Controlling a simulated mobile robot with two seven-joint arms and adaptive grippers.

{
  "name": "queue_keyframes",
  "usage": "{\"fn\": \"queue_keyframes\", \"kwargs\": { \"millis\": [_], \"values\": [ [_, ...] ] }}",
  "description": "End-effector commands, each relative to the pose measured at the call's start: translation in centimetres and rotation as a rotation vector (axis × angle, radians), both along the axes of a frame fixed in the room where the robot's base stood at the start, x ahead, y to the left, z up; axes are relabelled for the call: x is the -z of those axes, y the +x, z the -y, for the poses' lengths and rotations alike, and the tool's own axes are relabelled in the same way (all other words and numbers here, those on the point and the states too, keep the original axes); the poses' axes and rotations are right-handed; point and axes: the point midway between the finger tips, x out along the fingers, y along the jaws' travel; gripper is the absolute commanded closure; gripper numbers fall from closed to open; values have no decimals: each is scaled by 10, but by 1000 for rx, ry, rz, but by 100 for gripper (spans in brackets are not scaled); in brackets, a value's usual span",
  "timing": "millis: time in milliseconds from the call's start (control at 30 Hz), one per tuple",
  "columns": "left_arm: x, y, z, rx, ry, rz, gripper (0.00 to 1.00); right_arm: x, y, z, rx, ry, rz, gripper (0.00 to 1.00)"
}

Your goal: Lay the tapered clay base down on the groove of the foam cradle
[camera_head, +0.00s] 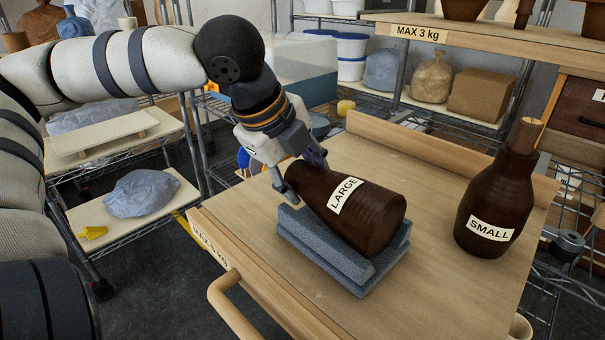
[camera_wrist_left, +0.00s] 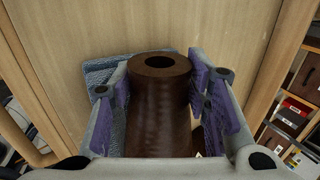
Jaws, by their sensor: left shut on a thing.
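The dark brown tapered clay base labelled LARGE (camera_head: 378,217) lies on its side along the grey-blue foam cradle (camera_head: 322,262) on the wooden cart top. Its wide end points to the front right, its narrow end to the back left. My left gripper (camera_head: 300,177) is shut on the narrow end. In the left wrist view the clay neck with its round hole (camera_wrist_left: 160,66) sits between the two purple-padded fingers (camera_wrist_left: 163,95). The body hides the groove, so full contact along it cannot be told. My right gripper is not in view.
A second brown clay base labelled SMALL (camera_head: 497,205) stands upright on the cart top (camera_head: 440,290) to the right. A raised wooden rim (camera_head: 450,160) runs along the back. The cart's handle (camera_head: 232,305) is at the front left. Shelves with pots, bags and boxes stand behind.

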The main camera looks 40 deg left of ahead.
Motion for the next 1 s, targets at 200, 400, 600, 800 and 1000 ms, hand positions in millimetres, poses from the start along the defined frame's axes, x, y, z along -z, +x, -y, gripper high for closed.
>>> {"fn": "queue_keyframes", "kwargs": {
  "millis": [200,400,600,800,1000],
  "values": [
    [-1,1,0,0,-2,7,100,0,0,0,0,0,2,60],
    [0,1,0,0,-2,6,34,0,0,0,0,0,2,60],
    [3,-1,0,0,2,-4,34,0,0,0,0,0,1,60],
    [4,-1,0,0,2,-6,34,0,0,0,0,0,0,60],
    [1,-1,0,0,2,-7,34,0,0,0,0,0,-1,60]
  ]
}}
